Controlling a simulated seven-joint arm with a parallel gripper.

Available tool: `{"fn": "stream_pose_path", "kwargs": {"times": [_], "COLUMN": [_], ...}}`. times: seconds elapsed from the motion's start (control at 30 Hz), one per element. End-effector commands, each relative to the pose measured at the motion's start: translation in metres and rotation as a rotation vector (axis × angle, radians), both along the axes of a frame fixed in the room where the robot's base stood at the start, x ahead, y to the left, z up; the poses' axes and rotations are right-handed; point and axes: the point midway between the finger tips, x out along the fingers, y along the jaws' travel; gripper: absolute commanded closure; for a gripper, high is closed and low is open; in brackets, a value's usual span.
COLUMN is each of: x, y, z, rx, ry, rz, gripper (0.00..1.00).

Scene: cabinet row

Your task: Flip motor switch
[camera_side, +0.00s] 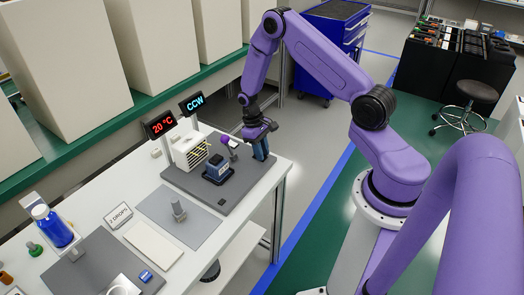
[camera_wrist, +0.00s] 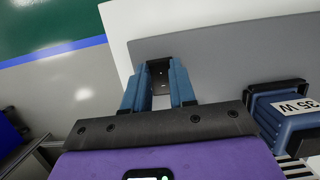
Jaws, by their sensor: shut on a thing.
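My gripper (camera_side: 262,150) is low over the right end of the grey base plate (camera_side: 197,199), fingers pointing down. In the wrist view my blue fingers (camera_wrist: 159,85) are shut on a small dark piece (camera_wrist: 160,69), which I take to be the motor switch; its lever position cannot be told. In the side view the fingers hide this piece. The blue and dark motor (camera_side: 217,170) stands on the plate left of my gripper. In the wrist view the motor (camera_wrist: 285,110) is at the right, with a "35 W" label.
A display reading "CCW" (camera_side: 198,103) and one reading "20 °C" (camera_side: 160,124) stand behind the plate. Floor lies right of the table.

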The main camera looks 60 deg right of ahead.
Motion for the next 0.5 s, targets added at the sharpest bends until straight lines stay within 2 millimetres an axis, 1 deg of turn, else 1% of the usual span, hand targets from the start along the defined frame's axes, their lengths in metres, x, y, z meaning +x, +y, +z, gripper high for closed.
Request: {"fn": "stream_pose_path", "kwargs": {"times": [0.13, 0.17, 0.2, 0.23, 0.5], "x": [-0.0005, -0.0006, -0.0006, -0.0005, -0.0003], "y": [0.0005, 0.0005, 0.0005, 0.0004, 0.0002], "z": [-0.0002, -0.0002, -0.0002, -0.0001, 0.0002], "rx": [0.000, 0.000, 0.000, 0.000, 0.000], "ry": [0.001, 0.001, 0.001, 0.001, 0.000], "rz": [0.001, 0.001, 0.001, 0.001, 0.000], "gripper": [1.00, 0.71, 0.58, 0.49, 0.49]}}
